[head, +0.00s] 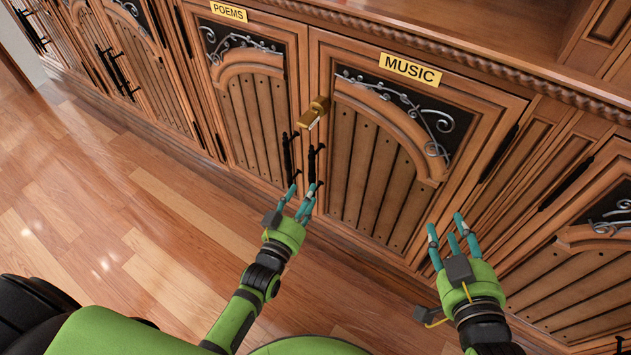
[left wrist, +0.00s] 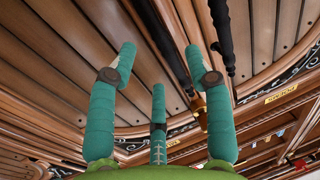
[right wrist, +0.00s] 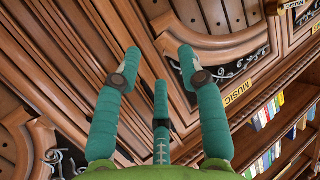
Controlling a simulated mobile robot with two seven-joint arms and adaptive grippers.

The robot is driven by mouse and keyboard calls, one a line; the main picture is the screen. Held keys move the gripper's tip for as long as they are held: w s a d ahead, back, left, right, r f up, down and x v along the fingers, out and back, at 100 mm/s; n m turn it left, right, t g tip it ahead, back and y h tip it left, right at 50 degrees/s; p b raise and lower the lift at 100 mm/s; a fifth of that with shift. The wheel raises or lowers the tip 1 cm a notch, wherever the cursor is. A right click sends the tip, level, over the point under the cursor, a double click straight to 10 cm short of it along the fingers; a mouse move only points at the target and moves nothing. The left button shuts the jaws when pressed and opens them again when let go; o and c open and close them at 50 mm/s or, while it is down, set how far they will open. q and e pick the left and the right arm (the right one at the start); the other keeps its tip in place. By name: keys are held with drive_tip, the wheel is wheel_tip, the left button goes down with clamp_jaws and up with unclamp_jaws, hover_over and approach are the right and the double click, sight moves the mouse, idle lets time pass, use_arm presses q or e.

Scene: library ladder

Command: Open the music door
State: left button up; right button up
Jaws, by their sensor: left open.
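The music door (head: 376,170) is a brown wooden cabinet door with a yellow MUSIC label (head: 410,69) and dark scrollwork at its top. It looks shut. Its black bar handle (head: 314,165) is on its left edge. A brass latch (head: 315,113) sits above the handle, across the gap to the poems door. My left gripper (head: 302,190) is open and empty, just below the handle. Two dark handles show beyond its fingers in the left wrist view (left wrist: 222,40). My right gripper (head: 447,230) is open and empty, in front of the music door's lower right side.
The poems door (head: 250,120) adjoins on the left, with its own black handle (head: 288,158) close to the music handle. Another cabinet door (head: 585,265) is at the right. Wooden floor (head: 130,220) lies clear at the left. Books (right wrist: 270,115) stand on shelves in the right wrist view.

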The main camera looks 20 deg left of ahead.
sight(313, 180)
use_arm(q)
drive_tip(key=w, duration=0.2)
drive_tip(key=w+b, duration=0.1)
drive_tip(key=w, duration=0.2)
drive_tip(key=shift+w+d+b, duration=0.25)
drive_tip(key=shift+w+b, duration=0.15)
drive_tip(key=shift+w, duration=0.3)
use_arm(e)
drive_tip(key=a+r+t+y, duration=0.1)
drive_tip(key=r+t+y, duration=0.1)
drive_tip(key=r, duration=0.4)
drive_tip(key=s+a+r+n+t+y, duration=0.1)
drive_tip(key=a+r+t+y, duration=0.1)
drive_tip(key=r+t, duration=0.2)
drive_tip(key=shift+a+r, duration=0.2)
drive_tip(key=shift+r, duration=0.7)
use_arm(q)
clamp_jaws()
